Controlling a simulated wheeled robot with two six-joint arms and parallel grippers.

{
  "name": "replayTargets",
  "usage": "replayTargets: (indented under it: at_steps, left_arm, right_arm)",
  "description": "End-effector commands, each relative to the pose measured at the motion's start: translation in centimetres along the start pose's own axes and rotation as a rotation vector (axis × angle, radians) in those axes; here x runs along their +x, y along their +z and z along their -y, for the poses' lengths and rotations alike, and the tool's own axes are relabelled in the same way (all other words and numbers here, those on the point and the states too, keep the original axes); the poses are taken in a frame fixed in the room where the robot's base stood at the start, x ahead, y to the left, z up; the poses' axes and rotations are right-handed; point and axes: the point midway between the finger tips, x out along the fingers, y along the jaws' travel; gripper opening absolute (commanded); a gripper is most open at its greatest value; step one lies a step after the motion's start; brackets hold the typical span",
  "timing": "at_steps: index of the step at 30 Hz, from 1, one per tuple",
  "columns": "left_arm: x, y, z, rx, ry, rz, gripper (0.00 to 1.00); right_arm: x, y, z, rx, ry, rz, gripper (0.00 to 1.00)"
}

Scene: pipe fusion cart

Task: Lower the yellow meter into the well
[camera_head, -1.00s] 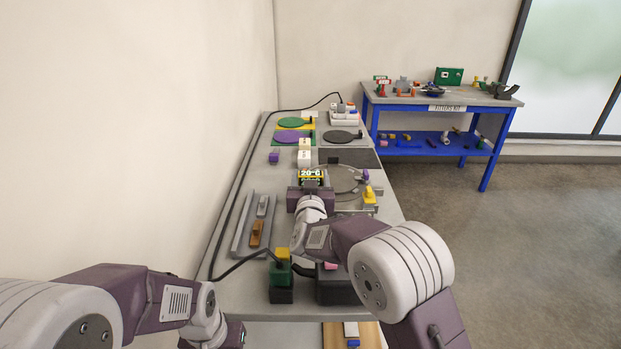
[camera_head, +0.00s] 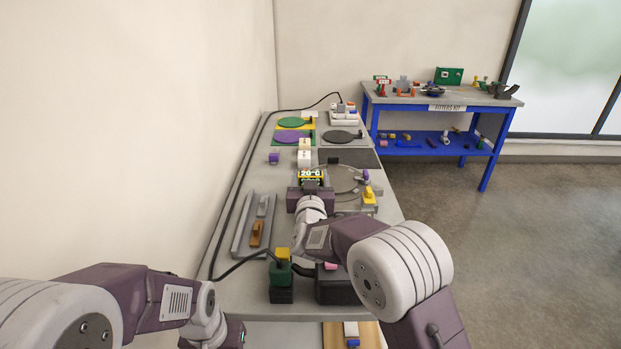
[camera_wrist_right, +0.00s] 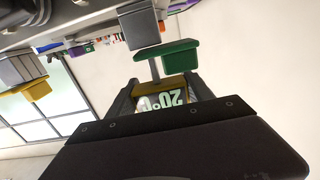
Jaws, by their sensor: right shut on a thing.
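A round grey plate (camera_head: 346,180) and a yellow block (camera_head: 369,194) lie right of the meter. A grey rail tray (camera_head: 240,240) is at the left. A green block with a yellow top (camera_head: 282,272) stands near the front. Green (camera_head: 295,122) and purple (camera_head: 287,137) discs lie behind.

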Motion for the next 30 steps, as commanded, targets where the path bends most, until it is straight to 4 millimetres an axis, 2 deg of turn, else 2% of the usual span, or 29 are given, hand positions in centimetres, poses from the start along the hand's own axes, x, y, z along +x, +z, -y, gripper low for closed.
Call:
replayTargets:
  at_steps: [11, 30]
  left_arm:
    - [0.0, 0.0, 0.0, 0.0, 0.0, 0.0, 0.0]
    - [1.2, 0.1, 0.0, 0.0, 0.0, 0.0, 0.0]
  right_arm:
    - [0.0, 0.0, 0.0, 0.0, 0.0, 0.0, 0.19]
    - [0.0, 1.6, 0.0, 0.0, 0.0, 0.0, 0.19]
